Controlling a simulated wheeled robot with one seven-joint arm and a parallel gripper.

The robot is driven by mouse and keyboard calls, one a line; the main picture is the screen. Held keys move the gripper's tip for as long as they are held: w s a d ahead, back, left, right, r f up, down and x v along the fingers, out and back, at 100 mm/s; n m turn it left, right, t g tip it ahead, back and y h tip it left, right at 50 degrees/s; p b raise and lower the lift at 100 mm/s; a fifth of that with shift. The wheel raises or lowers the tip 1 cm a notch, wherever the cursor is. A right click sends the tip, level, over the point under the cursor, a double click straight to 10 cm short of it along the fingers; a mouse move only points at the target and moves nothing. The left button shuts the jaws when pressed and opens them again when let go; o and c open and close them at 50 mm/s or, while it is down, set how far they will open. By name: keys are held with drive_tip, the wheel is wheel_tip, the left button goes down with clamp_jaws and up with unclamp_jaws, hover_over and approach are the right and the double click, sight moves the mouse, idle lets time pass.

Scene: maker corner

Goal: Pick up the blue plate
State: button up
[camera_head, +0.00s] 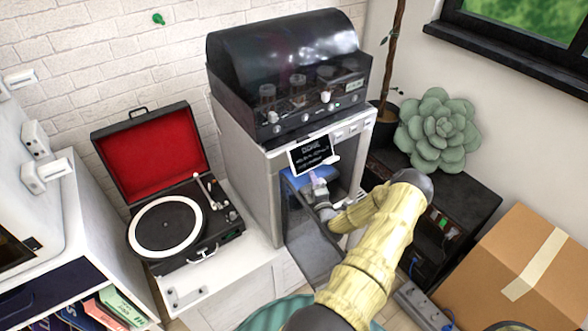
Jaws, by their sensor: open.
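A blue surface, which looks like the blue plate (296,181), shows inside the open front of a white cabinet-like appliance (259,196). Its upper part is hidden by a small black sign (312,154), and my gripper covers more of it. My gripper (318,188) is open at the mouth of the appliance, in front of the blue surface. I cannot tell whether its fingers touch the plate. My yellow-sleeved arm reaches in from the lower right.
The lowered grey door (312,250) lies below the opening. A black machine with a dark domed lid (285,70) stands on top. A record player (168,225) is left; a dark cabinet (470,190) with a succulent (437,130) and a cardboard box (530,265) are right.

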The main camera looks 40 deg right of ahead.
drive_tip(key=shift+c, duration=0.2)
clamp_jaws()
drive_tip(key=shift+r, duration=0.1)
drive_tip(key=shift+s+r, duration=0.15)
drive_tip(key=shift+r, duration=0.2)
wheel_tip(320, 180, up, 11)
drive_tip(key=s+a+b, duration=0.1)
drive_tip(key=s+a, duration=0.1)
drive_tip(key=s, duration=1.7)
drive_tip(key=shift+s+f, duration=0.15)
drive_tip(key=shift+s, duration=0.15)
drive_tip(key=shift+a, duration=0.1)
